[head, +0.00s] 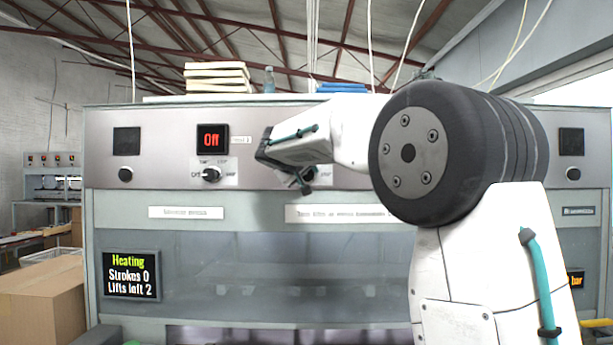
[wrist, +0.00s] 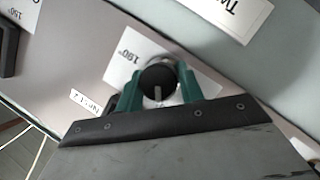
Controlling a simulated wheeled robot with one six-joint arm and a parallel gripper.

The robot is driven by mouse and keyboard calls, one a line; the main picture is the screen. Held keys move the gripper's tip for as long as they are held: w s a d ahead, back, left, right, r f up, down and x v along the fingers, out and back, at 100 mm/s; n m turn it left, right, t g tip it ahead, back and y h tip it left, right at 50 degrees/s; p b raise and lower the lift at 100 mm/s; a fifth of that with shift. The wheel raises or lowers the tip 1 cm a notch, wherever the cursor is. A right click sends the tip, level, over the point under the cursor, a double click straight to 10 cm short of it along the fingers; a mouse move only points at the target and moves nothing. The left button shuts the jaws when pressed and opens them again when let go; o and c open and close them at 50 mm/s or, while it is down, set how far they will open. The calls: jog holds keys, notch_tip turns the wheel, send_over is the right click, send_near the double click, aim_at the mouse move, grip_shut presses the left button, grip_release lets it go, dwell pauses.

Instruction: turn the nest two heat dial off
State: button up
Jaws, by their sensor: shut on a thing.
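The nest two heat dial is a round black knob (wrist: 157,77) with a light pointer mark, in the middle of the wrist view. My gripper's teal fingers (wrist: 158,88) sit on both sides of it, shut on it. The pointer mark points down in the wrist view. A white scale card marked 190° lies behind it, partly covered by my fingers, so I cannot tell which setting it is on. A small "Nest 2" label (wrist: 85,103) is to its left. In the head view my gripper (head: 303,181) covers most of this dial and hides its display.
A status screen (head: 131,275) reads Heating, Strokes 0, Lifts left 2. Label strips (head: 186,212) run below the dials. A cardboard box (head: 42,305) stands at the left.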

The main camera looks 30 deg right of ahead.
jog(key=n+h, duration=0.2)
jog(key=n, duration=0.2)
jog(key=shift+n+h, duration=0.3)
jog(key=n+h, duration=0.1)
jog(key=n, duration=0.1)
jog(key=n+t, duration=0.1)
jog(key=n, duration=0.1)
jog(key=shift+f+h, duration=0.1)
jog(key=shift+h, duration=0.3)
jog(key=shift+n, duration=0.4)
jog(key=o, duration=1)
jog(key=shift+a, duration=0.1)
jog(key=v, duration=0.7)
jog(key=shift+s+a+f, duration=0.15)
jog(key=shift+s+a, duration=0.05)
jog(key=shift+a, duration=0.1)
